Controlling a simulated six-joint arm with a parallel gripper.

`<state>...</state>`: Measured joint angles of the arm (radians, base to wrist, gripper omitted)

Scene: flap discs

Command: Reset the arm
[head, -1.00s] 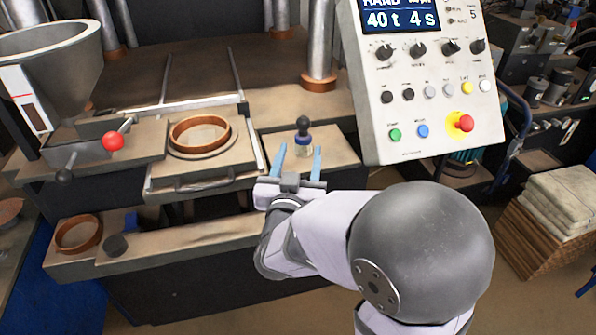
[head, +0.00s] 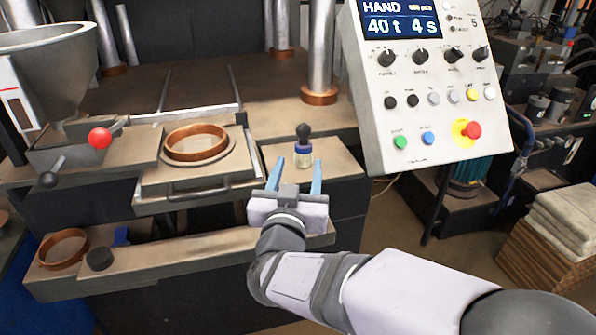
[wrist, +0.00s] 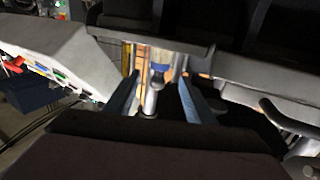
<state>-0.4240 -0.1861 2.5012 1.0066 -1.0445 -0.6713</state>
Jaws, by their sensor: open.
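My gripper (head: 294,178) is open and empty, its two blue fingers apart, in the middle of the head view. The fingers look apart from the jar. In the wrist view the fingers (wrist: 161,92) point away from me with a gap between them, and a small blue-topped object shows beyond them, too dim to name surely.
A copper-coloured ring (head: 196,142) sits on the sliding plate left of my gripper. Another ring (head: 64,249) lies on the lower shelf near a black puck (head: 99,259). A control panel (head: 425,85) stands to the right, a hopper (head: 55,75) with a red-knobbed lever at left.

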